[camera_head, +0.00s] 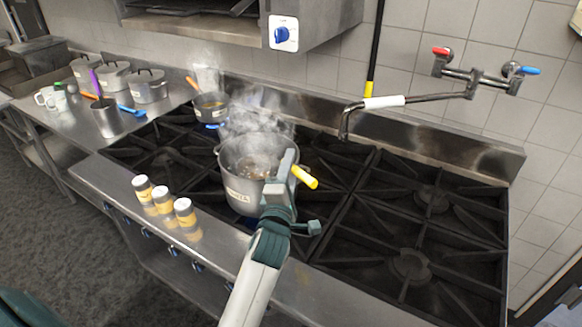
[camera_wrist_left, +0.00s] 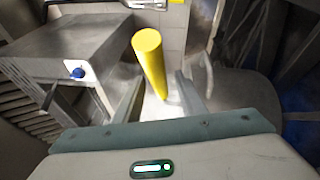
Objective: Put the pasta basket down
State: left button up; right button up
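The pasta basket's yellow handle (camera_head: 304,177) sticks out to the right of my left gripper (camera_head: 289,168), above the right side of the steaming metal pot (camera_head: 240,197). In the left wrist view the handle (camera_wrist_left: 150,62) lies between the two fingers (camera_wrist_left: 158,98). A narrow gap seems to show beside it, so I cannot tell whether the fingers press on it. The basket's body is hidden by steam and the pot wall; brownish contents show inside the pot. My right gripper is not in view.
Three yellow-labelled jars (camera_head: 162,200) stand on the front ledge. A small saucepan (camera_head: 211,106) with an orange handle steams behind left. A faucet arm (camera_head: 398,101) hangs over the rear right. The right-hand burners (camera_head: 408,265) are empty. Lidded pots (camera_head: 148,87) stand on the left counter.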

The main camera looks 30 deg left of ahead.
pick_arm(q)
jog(key=shift+r, duration=0.15)
jog(key=shift+s+f, duration=0.2)
jog(key=b+v, duration=0.4)
jog(key=v, duration=0.7)
jog(key=shift+s, duration=0.25)
jog(key=shift+d, duration=0.15)
